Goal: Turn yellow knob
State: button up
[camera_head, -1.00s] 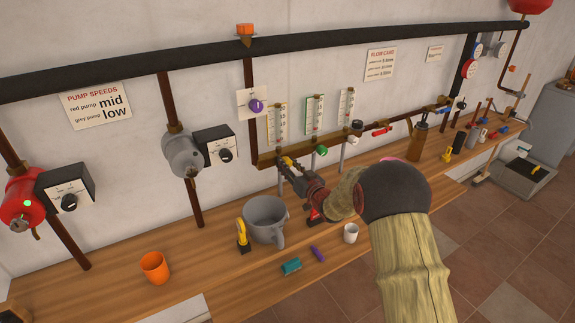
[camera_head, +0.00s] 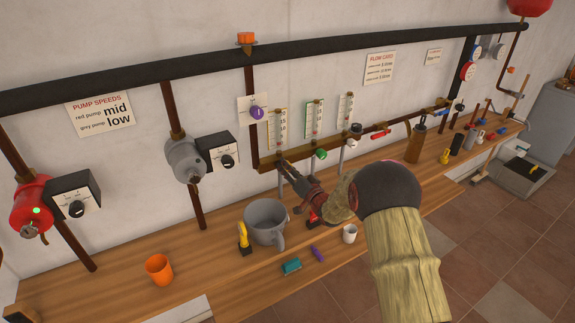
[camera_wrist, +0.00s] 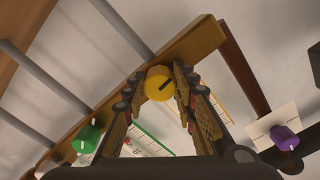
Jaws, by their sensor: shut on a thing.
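The yellow knob (camera_wrist: 160,84) shows in the wrist view, round with a dark line across its face, on the brass bar (camera_wrist: 196,42). My gripper (camera_wrist: 162,88) is shut on the yellow knob, with one finger on each side of it. In the head view my gripper (camera_head: 287,170) reaches the left part of the brass bar (camera_head: 330,150), below the left gauge (camera_head: 278,124). The yellow knob is hidden there behind my gripper.
A green knob (camera_head: 321,154) sits right of my gripper on the same bar, and a purple knob (camera_head: 256,113) is up left.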

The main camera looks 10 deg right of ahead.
jog(key=shift+m+p, duration=1.05)
jog(key=shift+m, duration=1.15)
jog(key=o, duration=1.2)
jog(key=shift+c, duration=0.2)
jog(key=v, duration=1.2)
